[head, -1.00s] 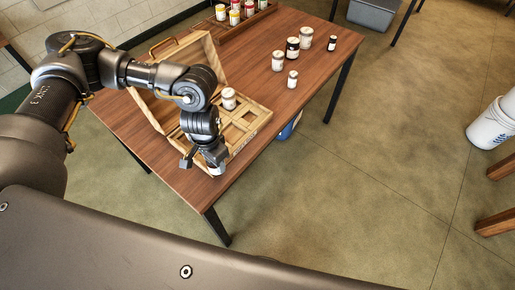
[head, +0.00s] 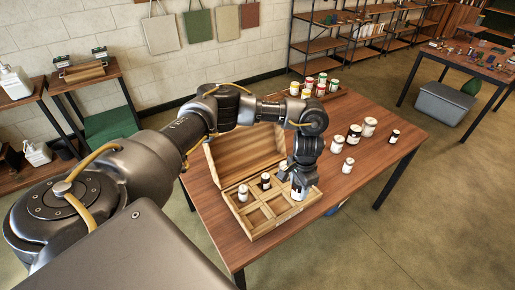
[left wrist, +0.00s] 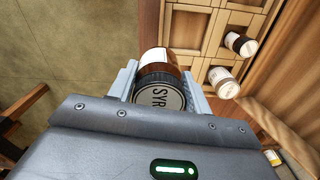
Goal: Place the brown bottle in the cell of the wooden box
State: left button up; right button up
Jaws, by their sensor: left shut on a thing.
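My left gripper (head: 298,178) is shut on the brown bottle (head: 298,191), which has a white label in the head view. In the left wrist view the bottle (left wrist: 158,60) shows brown glass and a dark cap lettered "SYR" between the fingers. It is at the right end of the open wooden box (head: 257,234); I cannot tell how far it is above the cells. Two cells hold bottles: a white-labelled one (head: 243,194) and a dark-capped one (head: 266,181). Several front cells look empty. My right gripper is not in view.
The box's raised lid (head: 245,155) stands behind the cells. Several jars, among them a small white one (head: 348,165), stand on the table (head: 345,195) to the right. A tray of coloured-lid jars (head: 318,85) is at the back. The table's front edge lies close to the box.

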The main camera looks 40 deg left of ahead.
pick_arm(q)
jog(key=shift+w+a, duration=0.1)
jog(key=shift+a, duration=0.05)
jog(key=shift+s+a, duration=0.25)
jog(key=s+a+f+p, duration=0.1)
jog(key=s+a+f, duration=0.3)
jog(key=s+a+f+p, duration=0.1)
jog(key=s+a+f, duration=0.3)
jog(key=s+f, duration=0.1)
jog(key=shift+s+a, duration=0.15)
jog(key=shift+s, duration=0.05)
jog(key=f, duration=0.3)
jog(key=shift+s+a+f, duration=0.15)
jog(key=shift+s+a, duration=0.05)
jog(key=shift+s, duration=0.05)
jog(key=shift+w+f, duration=0.1)
jog(key=shift+f, duration=0.2)
